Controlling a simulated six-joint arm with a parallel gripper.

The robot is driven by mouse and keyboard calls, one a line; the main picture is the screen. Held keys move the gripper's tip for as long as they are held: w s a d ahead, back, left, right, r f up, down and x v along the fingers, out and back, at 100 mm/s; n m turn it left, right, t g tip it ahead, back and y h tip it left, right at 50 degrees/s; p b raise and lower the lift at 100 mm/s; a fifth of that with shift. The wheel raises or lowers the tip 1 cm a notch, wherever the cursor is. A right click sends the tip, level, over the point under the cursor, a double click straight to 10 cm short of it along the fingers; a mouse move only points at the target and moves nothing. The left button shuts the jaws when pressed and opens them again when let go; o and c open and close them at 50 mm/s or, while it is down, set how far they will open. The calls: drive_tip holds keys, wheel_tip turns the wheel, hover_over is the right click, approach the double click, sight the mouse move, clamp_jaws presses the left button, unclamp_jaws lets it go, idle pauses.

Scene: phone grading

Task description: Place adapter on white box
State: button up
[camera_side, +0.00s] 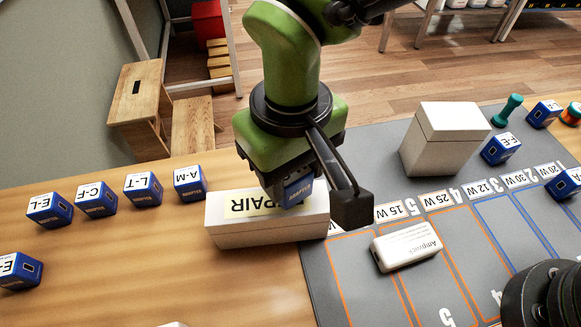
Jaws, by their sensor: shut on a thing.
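My gripper (314,197) is above the long white box (262,234), pointing down at its right half. It is shut on a blue adapter (297,190), which is partly hidden by the dark finger. The adapter is over the box's top, in front of its yellow label, whose visible letters end in "PAIR". I cannot tell whether the adapter touches the box. A taller white box (446,138) stands farther back on the grey mat.
Several blue blocks (143,190) with white labels stand on the wooden table at left. A white Ampwick adapter (405,247) lies on the grey mat (320,285) among outlined lanes. More blue blocks (500,148) and a teal peg (508,110) are at right.

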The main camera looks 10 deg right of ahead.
drive_tip(key=shift+f, duration=0.35)
drive_tip(key=shift+f, duration=0.15)
drive_tip(key=o, duration=0.9)
wheel_tip(320, 180, up, 12)
drive_tip(key=shift+r, duration=0.2)
